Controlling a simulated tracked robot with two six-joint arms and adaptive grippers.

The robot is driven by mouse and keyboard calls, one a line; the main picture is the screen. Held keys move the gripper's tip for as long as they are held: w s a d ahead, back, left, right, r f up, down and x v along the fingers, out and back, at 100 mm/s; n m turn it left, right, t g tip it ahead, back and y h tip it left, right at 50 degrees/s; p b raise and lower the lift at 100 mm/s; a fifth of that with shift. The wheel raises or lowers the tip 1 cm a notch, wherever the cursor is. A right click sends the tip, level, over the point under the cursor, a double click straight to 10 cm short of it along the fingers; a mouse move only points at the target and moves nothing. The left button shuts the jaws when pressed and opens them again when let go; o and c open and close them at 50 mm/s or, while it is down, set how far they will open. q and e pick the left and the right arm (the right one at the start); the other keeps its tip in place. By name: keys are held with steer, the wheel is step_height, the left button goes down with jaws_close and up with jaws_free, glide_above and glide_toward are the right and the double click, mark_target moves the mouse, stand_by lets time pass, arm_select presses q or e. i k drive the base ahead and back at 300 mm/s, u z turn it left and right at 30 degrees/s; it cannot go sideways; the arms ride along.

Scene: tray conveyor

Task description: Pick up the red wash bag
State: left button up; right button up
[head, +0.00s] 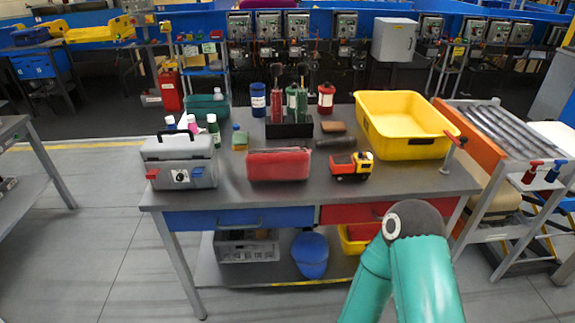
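The red wash bag (279,165) lies on the grey tabletop, near the middle of its front edge. It is a low, soft-looking red pouch and nothing covers it. A teal arm link of mine with a dark rounded joint shows at the lower right, in front of the table and to the right of the bag. No gripper fingers are visible, and nothing of mine touches the bag.
A grey toolbox (180,165) stands left of the bag. A toy truck (351,167) stands right of it, with a large yellow tray (408,143) beyond. A black holder (289,130) with bottles is behind. The tabletop (237,192) is clear in front.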

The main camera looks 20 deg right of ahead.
mark_target(286, 164)
steer(key=u, duration=0.05)
steer(key=i, duration=0.9)
steer(key=z, duration=0.2)
steer(key=k, duration=0.85)
steer(key=u, duration=0.2)
steer(key=i, duration=1.2)
